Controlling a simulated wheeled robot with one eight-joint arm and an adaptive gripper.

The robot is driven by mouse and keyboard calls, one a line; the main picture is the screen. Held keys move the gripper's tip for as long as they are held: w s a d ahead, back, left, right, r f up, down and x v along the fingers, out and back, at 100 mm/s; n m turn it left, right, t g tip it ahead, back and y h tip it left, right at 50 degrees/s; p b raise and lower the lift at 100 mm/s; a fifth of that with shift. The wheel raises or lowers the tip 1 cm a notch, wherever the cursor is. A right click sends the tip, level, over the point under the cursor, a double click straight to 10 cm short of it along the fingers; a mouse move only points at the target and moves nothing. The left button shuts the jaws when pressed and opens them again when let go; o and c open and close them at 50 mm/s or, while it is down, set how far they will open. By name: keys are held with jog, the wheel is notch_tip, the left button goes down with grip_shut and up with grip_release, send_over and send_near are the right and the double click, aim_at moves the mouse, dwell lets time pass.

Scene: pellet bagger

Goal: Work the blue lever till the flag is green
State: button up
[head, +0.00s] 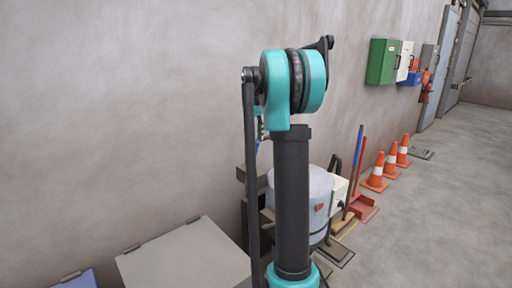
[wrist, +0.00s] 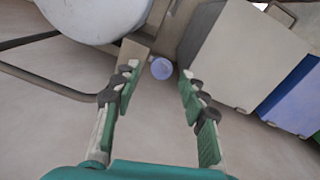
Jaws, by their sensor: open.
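In the wrist view my gripper (wrist: 160,72) is open, with one green-padded finger at each side. A round pale-blue knob (wrist: 161,68) shows between the fingertips, seen end-on. It looks like the end of the blue lever; neither finger visibly touches it, and its depth is unclear. The bagger's whitish drum (head: 316,190) stands behind my arm in the head view, and its round side (wrist: 95,12) fills the upper left of the wrist view. My arm hides much of the bagger and the lever in the head view. I cannot make out a flag.
A grey box (head: 185,254) stands at the lower left, and its side (wrist: 240,55) is right of my gripper, with a blue box (wrist: 295,98) beyond. A dark bar (wrist: 50,85) curves at left. Orange cones (head: 377,172) stand along the wall; the floor at right is clear.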

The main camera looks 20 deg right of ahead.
aim_at(256, 153)
jog(key=shift+d+f, duration=0.1)
jog(key=shift+f, duration=2.1)
grip_shut()
